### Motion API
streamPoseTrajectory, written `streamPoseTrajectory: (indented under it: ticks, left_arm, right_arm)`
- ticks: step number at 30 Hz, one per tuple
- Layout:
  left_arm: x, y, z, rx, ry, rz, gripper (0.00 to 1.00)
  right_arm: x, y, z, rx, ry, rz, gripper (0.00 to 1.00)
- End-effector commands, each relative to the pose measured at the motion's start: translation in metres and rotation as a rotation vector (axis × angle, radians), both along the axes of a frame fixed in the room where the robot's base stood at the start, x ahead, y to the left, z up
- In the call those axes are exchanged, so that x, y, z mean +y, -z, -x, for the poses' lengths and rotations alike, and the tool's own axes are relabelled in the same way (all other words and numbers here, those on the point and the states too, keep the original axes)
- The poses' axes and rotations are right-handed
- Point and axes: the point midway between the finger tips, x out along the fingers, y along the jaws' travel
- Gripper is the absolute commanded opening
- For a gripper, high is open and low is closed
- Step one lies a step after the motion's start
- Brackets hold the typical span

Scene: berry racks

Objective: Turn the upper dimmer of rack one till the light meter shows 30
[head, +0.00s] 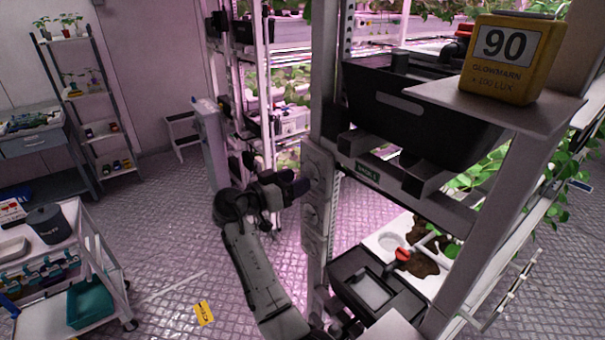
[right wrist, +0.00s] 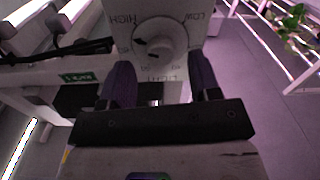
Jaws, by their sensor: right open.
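The yellow light meter (head: 506,58) stands on the shelf at the upper right of the head view and reads 90. A pale dimmer panel (head: 318,160) is on the post of rack one. My right gripper (head: 299,187) is at the panel's upper part. In the right wrist view, a round white dimmer knob (right wrist: 160,40) with a dark notch is straight ahead, with HIGH, LOW and LIGHT printed around it. The open fingers of my right gripper (right wrist: 161,82) are on either side, just below the knob in the picture; contact cannot be told. My left gripper is not in view.
A green rack label (head: 367,173) is beside the panel. A black crate (head: 415,115) sits on the rack under the meter's shelf. A white cart (head: 95,240) stands at the left. The tiled floor between is mostly clear, with a yellow tag (head: 203,313) on it.

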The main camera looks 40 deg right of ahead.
Motion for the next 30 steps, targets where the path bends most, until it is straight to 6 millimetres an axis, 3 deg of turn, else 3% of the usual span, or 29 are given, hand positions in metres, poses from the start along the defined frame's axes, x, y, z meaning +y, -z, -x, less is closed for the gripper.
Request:
streamPoseTrajectory:
  ticks: [7,20,30]
  left_arm:
    - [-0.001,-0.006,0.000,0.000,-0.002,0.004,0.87]
    - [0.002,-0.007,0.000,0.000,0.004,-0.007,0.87]
    - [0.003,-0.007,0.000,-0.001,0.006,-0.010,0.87]
  right_arm:
    - [-0.022,0.000,0.001,0.001,0.000,-0.001,0.57]
    - [-0.027,0.001,0.001,0.001,0.000,-0.001,0.57]
    - [-0.027,0.001,0.001,0.001,0.000,-0.001,0.24]
